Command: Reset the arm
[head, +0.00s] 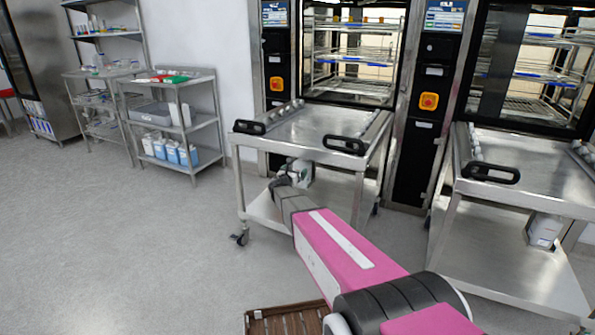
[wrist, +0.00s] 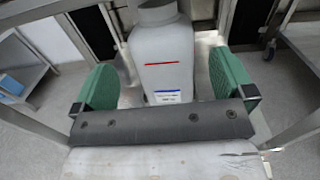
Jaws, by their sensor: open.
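My pink arm reaches forward from the bottom right in the head view. Its gripper (head: 300,172) is at the near side of the left steel cart (head: 320,130), just below its top. In the wrist view my gripper (wrist: 165,82) is open, with its two green fingers spread. A pale grey-white bottle (wrist: 165,55) with a red line and a blue-marked label stands upright between and beyond the fingers. Gaps show on both sides of it, so I see no grip. The bottle's base is hidden behind the gripper's dark bar.
Two washers with glass doors stand behind the carts. A shelf rack (head: 185,120) is at the left. A wooden slatted piece (head: 285,320) is at the bottom. The left floor is clear.

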